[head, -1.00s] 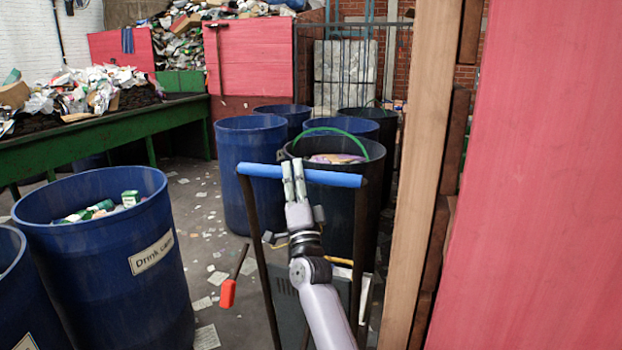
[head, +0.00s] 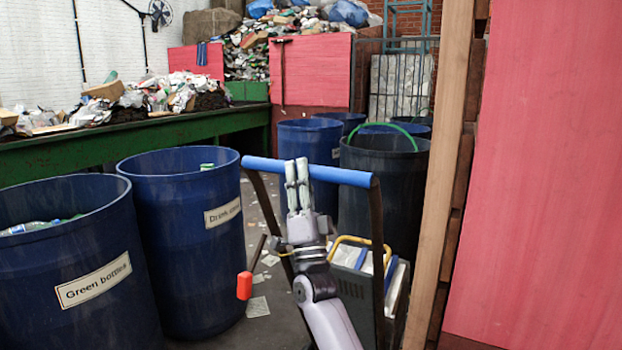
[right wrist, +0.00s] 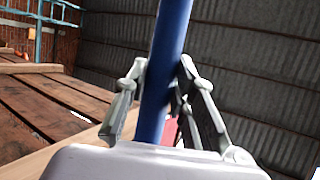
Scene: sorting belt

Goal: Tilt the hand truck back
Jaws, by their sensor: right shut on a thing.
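The hand truck has a blue grip bar (head: 334,174) across the top of two dark uprights (head: 376,240). My right gripper (head: 297,172) is shut around the bar, left of its middle. In the right wrist view the bar (right wrist: 170,60) runs between the two fingers of the right gripper (right wrist: 158,95). The bar slopes slightly down to the right in the head view. My right arm hides part of the frame, and the truck's wheels and base are out of sight. My left gripper is not in view.
Blue barrels labelled green bottles (head: 70,260) and drink cans (head: 185,250) stand at left. A dark barrel with a green hoop (head: 385,185) stands behind the truck. A wooden post (head: 440,170) and red panel (head: 560,180) are close on the right. A red-ended rod (head: 244,286) shows left of the truck.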

